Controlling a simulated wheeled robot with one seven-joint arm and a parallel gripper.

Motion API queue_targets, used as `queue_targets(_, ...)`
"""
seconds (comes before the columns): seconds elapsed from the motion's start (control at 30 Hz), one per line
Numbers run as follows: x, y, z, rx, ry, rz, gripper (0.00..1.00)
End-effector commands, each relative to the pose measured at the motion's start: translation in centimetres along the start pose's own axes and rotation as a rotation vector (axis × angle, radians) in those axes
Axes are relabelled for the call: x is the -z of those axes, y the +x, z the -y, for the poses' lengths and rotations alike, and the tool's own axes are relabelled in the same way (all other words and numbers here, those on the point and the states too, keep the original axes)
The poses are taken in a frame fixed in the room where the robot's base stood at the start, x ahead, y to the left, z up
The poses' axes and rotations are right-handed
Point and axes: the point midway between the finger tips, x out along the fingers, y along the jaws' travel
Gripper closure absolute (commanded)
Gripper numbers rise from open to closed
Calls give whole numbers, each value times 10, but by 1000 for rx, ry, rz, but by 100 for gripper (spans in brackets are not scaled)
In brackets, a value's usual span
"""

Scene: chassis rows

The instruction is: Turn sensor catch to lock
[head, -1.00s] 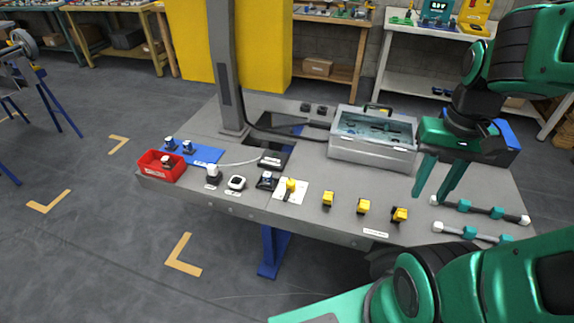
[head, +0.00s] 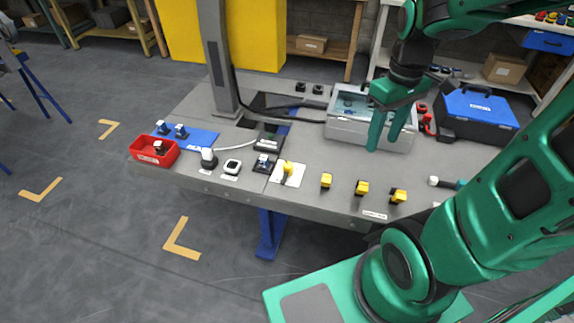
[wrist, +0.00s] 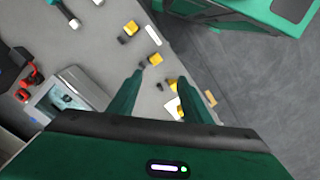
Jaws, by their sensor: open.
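A yellow catch-like piece (head: 287,170) stands on a white plate (head: 296,180) at the bench's front edge. Its label is too small to read, so I cannot tell surely that it is the sensor catch. Three yellow-and-black pieces stand to its right: one (head: 326,180), a second (head: 361,187) and a third (head: 397,195). My gripper (head: 385,143) is open and empty, above the bench in front of the clear-lidded grey case, up and right of the white plate. In the wrist view, yellow pieces (wrist: 154,59) show beyond and between the fingers (wrist: 160,77); the plate is partly hidden.
The grey case (head: 345,132) and a blue toolbox (head: 478,118) stand behind. A grey post (head: 218,70) rises at the back.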

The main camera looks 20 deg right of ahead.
Motion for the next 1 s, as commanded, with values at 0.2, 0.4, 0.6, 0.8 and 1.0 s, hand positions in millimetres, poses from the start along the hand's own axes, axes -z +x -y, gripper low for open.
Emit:
queue_targets(0.2, 86, 35, 23, -2, -546, 9, 55)
queue_targets(0.4, 156, 79, 60, -4, -1043, 9, 55)
queue_targets(0.6, 204, 122, 100, -5, -1450, 8, 55)
queue_targets(0.8, 225, 146, 123, -6, -1658, 4, 55)
queue_targets(1.0, 228, 161, 127, -5, -1696, 5, 55)
